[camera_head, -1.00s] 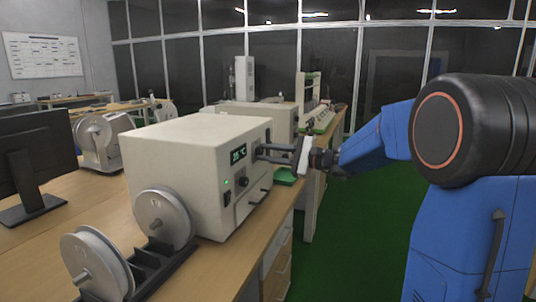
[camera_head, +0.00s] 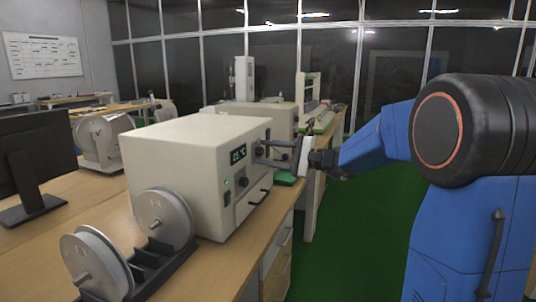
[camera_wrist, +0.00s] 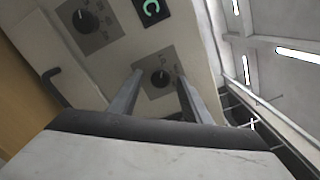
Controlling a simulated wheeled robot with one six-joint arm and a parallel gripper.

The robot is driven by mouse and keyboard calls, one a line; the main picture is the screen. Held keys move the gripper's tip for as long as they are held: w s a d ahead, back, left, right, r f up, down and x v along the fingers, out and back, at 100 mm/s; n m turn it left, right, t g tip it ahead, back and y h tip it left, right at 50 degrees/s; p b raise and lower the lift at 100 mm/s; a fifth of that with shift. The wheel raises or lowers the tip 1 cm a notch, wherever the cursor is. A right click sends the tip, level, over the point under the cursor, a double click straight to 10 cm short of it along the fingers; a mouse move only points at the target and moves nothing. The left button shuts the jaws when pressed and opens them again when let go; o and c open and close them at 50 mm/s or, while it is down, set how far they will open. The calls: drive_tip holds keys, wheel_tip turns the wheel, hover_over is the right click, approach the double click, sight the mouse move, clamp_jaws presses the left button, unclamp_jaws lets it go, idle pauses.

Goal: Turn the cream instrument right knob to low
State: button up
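The cream instrument (camera_head: 180,165) stands on the wooden bench, its front face turned to the right with a green-lit display (camera_head: 238,153). My gripper (camera_head: 262,152) reaches the right part of the face. Its two fingers (camera_wrist: 158,84) are apart, one on each side of the right knob, with visible gaps.
A dark handle (camera_wrist: 66,88) sticks out from the face below the knobs. Two metal reels (camera_head: 163,218) stand on a black rack in front. Another cream box (camera_head: 284,117) stands behind. Green floor (camera_head: 350,240) is free right of the bench.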

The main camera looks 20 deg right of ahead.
drive_tip(key=shift+d, duration=0.15)
drive_tip(key=v, duration=1.7)
drive_tip(key=shift+s, duration=0.1)
drive_tip(key=s+a+f+n+g+h, duration=0.3)
drive_tip(key=s+a+f, duration=0.35)
drive_tip(key=s, duration=0.25)
drive_tip(key=s+a+f+n+g+h, duration=0.25)
drive_tip(key=s+a+f+g, duration=0.2)
drive_tip(key=s+a, duration=0.4)
drive_tip(key=s+d+f+n+t+h, duration=0.1)
drive_tip(key=s+d+f+n+h, duration=0.3)
drive_tip(key=s, duration=0.3)
drive_tip(key=s+d+f+n+h, duration=0.4)
drive_tip(key=s+f+h, duration=0.1)
drive_tip(key=s, duration=0.3)
drive_tip(key=shift+s+t, duration=0.3)
drive_tip(key=shift+t, duration=0.05)
